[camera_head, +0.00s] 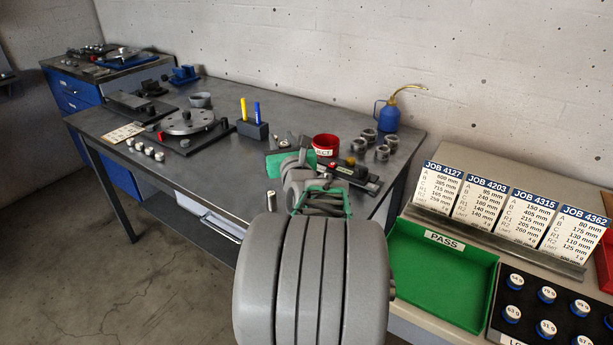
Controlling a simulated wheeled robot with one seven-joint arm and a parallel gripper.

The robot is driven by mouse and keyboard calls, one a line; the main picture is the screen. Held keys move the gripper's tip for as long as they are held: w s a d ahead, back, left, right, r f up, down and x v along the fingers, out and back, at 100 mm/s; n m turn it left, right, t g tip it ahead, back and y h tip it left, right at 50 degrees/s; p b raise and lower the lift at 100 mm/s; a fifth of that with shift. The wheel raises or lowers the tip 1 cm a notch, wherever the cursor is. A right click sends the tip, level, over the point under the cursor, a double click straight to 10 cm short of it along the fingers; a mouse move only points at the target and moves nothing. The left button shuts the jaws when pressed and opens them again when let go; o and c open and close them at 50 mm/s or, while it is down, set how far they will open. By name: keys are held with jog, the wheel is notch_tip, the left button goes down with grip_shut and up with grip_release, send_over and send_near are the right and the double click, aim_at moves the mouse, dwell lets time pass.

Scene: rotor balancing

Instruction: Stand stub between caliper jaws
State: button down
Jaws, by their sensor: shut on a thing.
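My gripper (290,143) is at the right part of the bench, at the end of my grey arm, which hides much of it. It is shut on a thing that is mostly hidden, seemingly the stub. I cannot tell whether the held thing touches the fixture.
A rotor disc fixture (187,122) and pen holder (252,130) are left. A green PASS tray (440,272) and job cards (500,215) are right.

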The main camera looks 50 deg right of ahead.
jog(key=d+f, duration=0.2)
jog(key=s+d+f+b, duration=0.1)
jog(key=d+f, duration=0.1)
jog(key=d+f+b, duration=0.1)
jog(key=d+f, duration=0.1)
jog(key=d, duration=0.1)
jog(key=shift+s+f, duration=0.15)
jog(key=shift+s, duration=0.2)
jog(key=shift+d+f+b, duration=0.15)
jog(key=shift+f+b, duration=0.2)
jog(key=shift+f, duration=0.6)
jog(key=shift+d+f+b, duration=0.15)
jog(key=shift+f+b, duration=0.2)
jog(key=shift+f, duration=0.55)
jog(key=shift+f, duration=0.2)
jog(key=c, duration=1.1)
grip_release()
jog(key=shift+o, duration=0.2)
jog(key=shift+s+a+r, duration=0.1)
jog(key=shift+s+r, duration=0.05)
jog(key=shift+s, duration=0.05)
jog(key=v, duration=0.7)
jog(key=shift+s+a+p, duration=0.1)
jog(key=shift+p, duration=0.2)
